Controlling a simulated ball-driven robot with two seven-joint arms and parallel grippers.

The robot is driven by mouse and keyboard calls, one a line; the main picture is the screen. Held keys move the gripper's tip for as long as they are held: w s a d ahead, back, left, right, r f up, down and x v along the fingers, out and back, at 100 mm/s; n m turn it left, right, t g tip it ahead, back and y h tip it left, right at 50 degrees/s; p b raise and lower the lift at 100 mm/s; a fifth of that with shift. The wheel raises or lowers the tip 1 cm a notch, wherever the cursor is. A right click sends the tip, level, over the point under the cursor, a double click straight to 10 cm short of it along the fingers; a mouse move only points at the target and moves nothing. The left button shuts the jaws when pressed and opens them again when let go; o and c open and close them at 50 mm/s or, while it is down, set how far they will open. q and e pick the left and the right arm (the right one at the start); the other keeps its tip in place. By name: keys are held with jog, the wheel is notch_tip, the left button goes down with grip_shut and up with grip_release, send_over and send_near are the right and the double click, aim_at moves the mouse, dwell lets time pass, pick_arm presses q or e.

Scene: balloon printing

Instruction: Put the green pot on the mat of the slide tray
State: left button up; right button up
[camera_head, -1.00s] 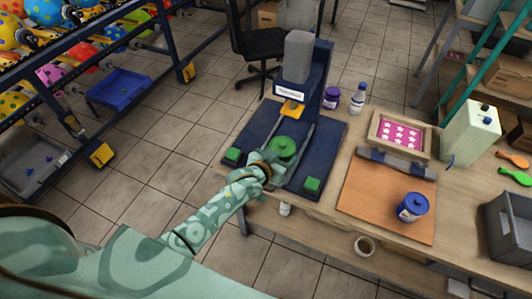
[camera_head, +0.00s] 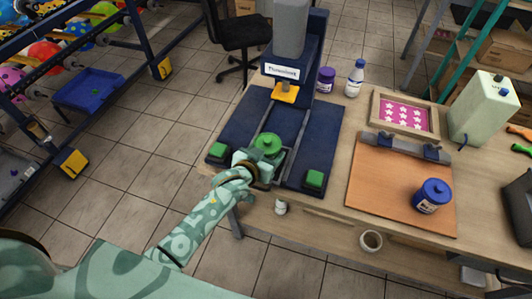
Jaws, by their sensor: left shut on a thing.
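The green pot (camera_head: 268,143) is over the front part of the blue printing machine, between its two green buttons. My left gripper (camera_head: 256,162) is at the pot's near side and shut on it. The gripper's fingers and the near side of the pot partly hide each other. The slide tray (camera_head: 282,163) lies between the machine's rails, and its mat is mostly hidden under the pot and gripper. I cannot tell whether the pot touches the mat. My right gripper is not in view.
The machine's blue column (camera_head: 310,62) with a yellow part (camera_head: 285,95) rises behind the pot. To the right are an orange board (camera_head: 390,185), a blue pot (camera_head: 433,196) and a framed pink screen (camera_head: 404,114). A purple jar (camera_head: 325,80) and a white bottle (camera_head: 355,78) stand behind.

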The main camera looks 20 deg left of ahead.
pick_arm(q)
jog(key=o, duration=1.1)
jog(key=shift+s+r, duration=0.2)
jog(key=shift+r, duration=0.05)
jog(key=p+v, duration=0.3)
jog(key=v, duration=0.8)
jog(key=shift+s+a+p, duration=0.1)
jog(key=shift+s+p, duration=0.15)
jog(key=shift+p, duration=0.1)
